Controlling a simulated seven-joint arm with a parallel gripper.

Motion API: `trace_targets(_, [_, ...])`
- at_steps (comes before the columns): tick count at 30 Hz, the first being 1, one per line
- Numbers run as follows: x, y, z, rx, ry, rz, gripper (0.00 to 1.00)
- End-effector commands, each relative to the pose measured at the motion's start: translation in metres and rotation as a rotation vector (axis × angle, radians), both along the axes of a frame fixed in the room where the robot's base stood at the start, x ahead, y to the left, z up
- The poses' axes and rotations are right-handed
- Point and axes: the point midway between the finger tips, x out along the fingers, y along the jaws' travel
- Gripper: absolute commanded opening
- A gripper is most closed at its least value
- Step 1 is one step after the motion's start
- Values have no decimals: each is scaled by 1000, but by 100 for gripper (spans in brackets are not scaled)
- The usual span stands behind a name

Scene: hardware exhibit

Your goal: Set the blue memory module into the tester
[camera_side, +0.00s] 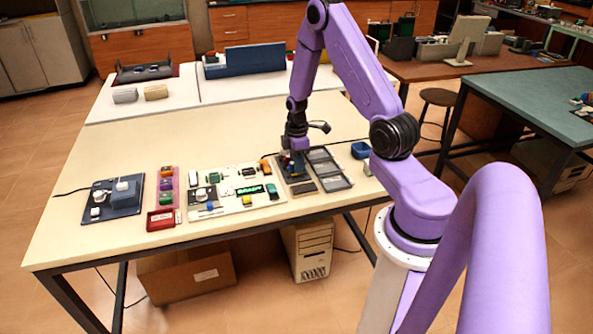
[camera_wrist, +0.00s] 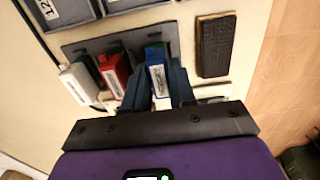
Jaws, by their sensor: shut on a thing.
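The blue memory module (camera_wrist: 155,62), with a white label, is between the two fingers of my gripper (camera_wrist: 158,88) in the wrist view. My gripper is shut on it. The module's far end is over a dark slotted rack (camera_wrist: 91,46); I cannot tell if it still sits in a slot. A red module (camera_wrist: 115,72) and a green-and-white module (camera_wrist: 82,80) stand to its left. In the side view my gripper (camera_side: 294,158) points down at the right part of the table, hiding most of the module. I cannot tell for sure which device is the tester.
A grey compartment tray (camera_side: 330,168) lies right of my gripper, with a blue bin (camera_side: 361,150) beyond. A black pad (camera_wrist: 215,46) is close right of the rack. A pale board (camera_side: 233,204) with parts, a red tray (camera_side: 161,220) and a dark-blue device (camera_side: 103,210) lie left.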

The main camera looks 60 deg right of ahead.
Motion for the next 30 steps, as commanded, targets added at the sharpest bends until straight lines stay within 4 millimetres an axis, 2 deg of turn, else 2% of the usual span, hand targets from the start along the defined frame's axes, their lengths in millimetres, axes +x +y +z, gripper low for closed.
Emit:
trace_targets(21, [0, 0, 50, -1, -2, 0, 1])
trace_targets(30, [0, 0, 59, 0, 0, 0, 1])
